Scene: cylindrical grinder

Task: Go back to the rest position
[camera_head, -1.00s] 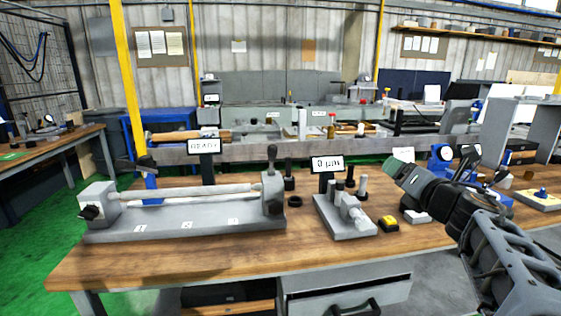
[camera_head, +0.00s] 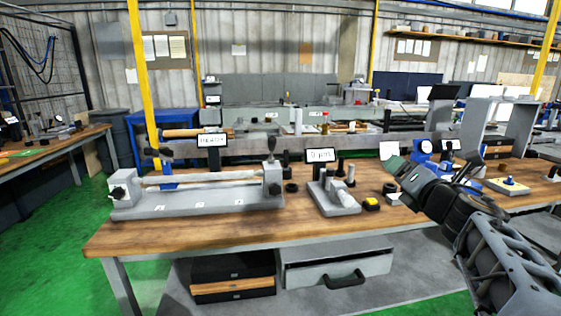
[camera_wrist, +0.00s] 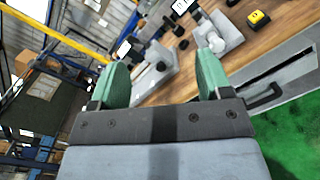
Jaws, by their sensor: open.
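My gripper (camera_head: 398,175) is at the right in the head view, raised in front of the workbench. In the wrist view my gripper (camera_wrist: 160,85) shows two green fingers spread apart with nothing between them touching. The wooden workbench (camera_head: 150,236) lies beyond the fingers and also shows tilted in the wrist view (camera_wrist: 275,50). The gripper is apart from everything on the bench.
A grey grinder fixture (camera_head: 200,203) holds a long rod at the bench's left. A grey block with pegs (camera_head: 338,203) and a yellow-black button (camera_head: 371,204) sit mid-bench. A grey drawer (camera_head: 340,268) is below. Green floor (camera_head: 60,260) is clear at the left.

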